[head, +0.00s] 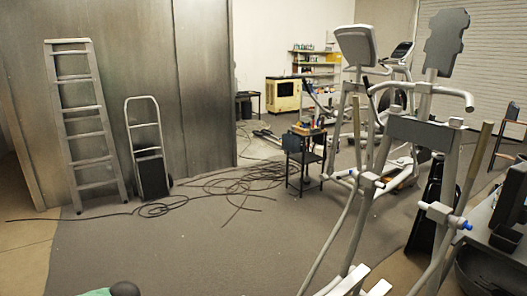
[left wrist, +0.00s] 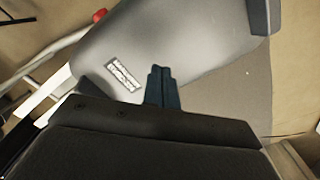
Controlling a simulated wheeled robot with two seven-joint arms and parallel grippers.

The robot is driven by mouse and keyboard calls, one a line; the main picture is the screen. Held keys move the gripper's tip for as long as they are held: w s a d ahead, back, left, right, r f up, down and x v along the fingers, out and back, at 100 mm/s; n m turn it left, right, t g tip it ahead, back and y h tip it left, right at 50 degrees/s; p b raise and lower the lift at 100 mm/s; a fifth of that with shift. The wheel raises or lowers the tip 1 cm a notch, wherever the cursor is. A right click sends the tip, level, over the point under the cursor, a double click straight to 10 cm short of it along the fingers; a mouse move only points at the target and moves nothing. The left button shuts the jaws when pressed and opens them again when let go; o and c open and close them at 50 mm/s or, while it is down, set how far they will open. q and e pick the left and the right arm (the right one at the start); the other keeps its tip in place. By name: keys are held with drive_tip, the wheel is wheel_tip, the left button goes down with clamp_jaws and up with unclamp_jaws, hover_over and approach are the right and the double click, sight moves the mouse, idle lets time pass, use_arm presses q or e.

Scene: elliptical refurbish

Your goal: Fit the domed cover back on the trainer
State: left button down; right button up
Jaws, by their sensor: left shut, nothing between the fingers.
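The near elliptical trainer (head: 440,130) stands at the right of the head view, with pale uprights, long handles and a dark grey head plate on its mast. In the left wrist view a smooth grey rounded shell (left wrist: 165,45) with a small white label lies beyond my fingers. It looks like the domed cover, but I cannot tell whether it is on the trainer. My left gripper (left wrist: 161,72) is shut and empty, its tips overlapping the shell in the picture; contact cannot be told. My left gripper is not clear in the head view. My right gripper is in neither view.
A second trainer (head: 357,45) stands behind. A small black cart (head: 305,160) holds tools. Loose cables (head: 235,185) lie on the grey mat. A ladder (head: 85,120) and hand truck (head: 148,150) lean on the left wall. The mat's left front is mostly clear.

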use_arm(q)
drive_tip(key=shift+f+b, duration=0.3)
drive_tip(key=shift+f, duration=2)
drive_tip(key=shift+f, duration=0.1)
